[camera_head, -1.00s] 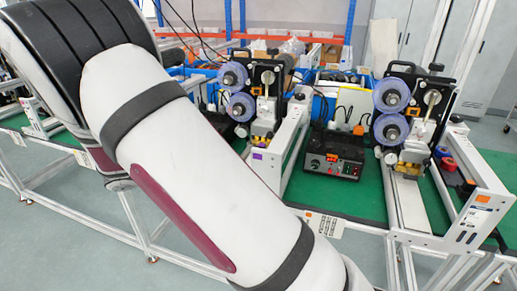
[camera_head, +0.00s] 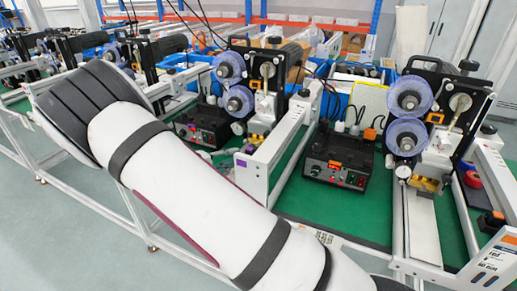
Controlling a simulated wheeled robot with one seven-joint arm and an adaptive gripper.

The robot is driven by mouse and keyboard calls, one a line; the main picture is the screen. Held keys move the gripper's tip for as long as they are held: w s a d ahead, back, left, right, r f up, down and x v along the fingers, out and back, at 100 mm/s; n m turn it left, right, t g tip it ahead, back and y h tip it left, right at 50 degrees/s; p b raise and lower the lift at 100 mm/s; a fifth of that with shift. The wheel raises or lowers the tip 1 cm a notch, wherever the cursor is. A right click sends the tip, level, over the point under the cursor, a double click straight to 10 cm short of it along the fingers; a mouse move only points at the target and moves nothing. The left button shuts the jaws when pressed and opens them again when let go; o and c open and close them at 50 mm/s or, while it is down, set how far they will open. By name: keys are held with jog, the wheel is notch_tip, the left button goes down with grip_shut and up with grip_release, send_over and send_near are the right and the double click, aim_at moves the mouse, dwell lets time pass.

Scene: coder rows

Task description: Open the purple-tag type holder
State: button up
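A small purple tag (camera_head: 240,162) shows on the end of the white rail frame of the middle coder (camera_head: 262,95). That coder has two blue-rimmed reels on its left and a metal block low at its front. I cannot make out whether its type holder is open or shut. My arm crosses the view from the left to the bottom middle, in front of and below this coder. My gripper is outside the view, beyond the bottom edge, so its state does not show.
A right coder (camera_head: 437,115) stands on the same green-topped bench (camera_head: 310,205). A black control box (camera_head: 338,160) sits between the two coders, and another (camera_head: 203,128) stands left of the middle one. More coders line the bench at far left. Grey floor lies in front.

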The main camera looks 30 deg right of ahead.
aim_at(256, 149)
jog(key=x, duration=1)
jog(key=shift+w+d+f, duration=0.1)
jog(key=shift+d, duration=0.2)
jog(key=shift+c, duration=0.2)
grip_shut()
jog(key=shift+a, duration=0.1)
